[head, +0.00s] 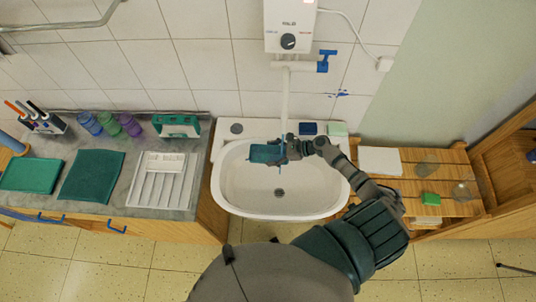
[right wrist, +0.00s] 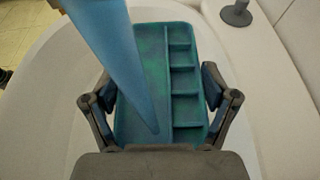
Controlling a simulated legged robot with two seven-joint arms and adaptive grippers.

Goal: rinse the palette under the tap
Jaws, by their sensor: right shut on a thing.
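The palette (head: 263,154) is a teal tray with one long well and several small compartments, stained blue-green inside. It is over the white sink basin (head: 240,190), below the white tap pipe (head: 285,90). My right gripper (head: 284,150) is shut on it; in the right wrist view the fingers clasp the palette (right wrist: 147,50) by both sides. A blue tapering shape (right wrist: 115,50), which looks like the water stream, comes down in front of the palette's long well. A thin pale blue line also shows below the tap pipe in the head view. My left gripper is not in view.
Left of the sink, a counter holds a white divided tray (head: 160,182), teal mats and cups. A wooden slatted rack (head: 400,190) stands right. The basin below the palette is clear.

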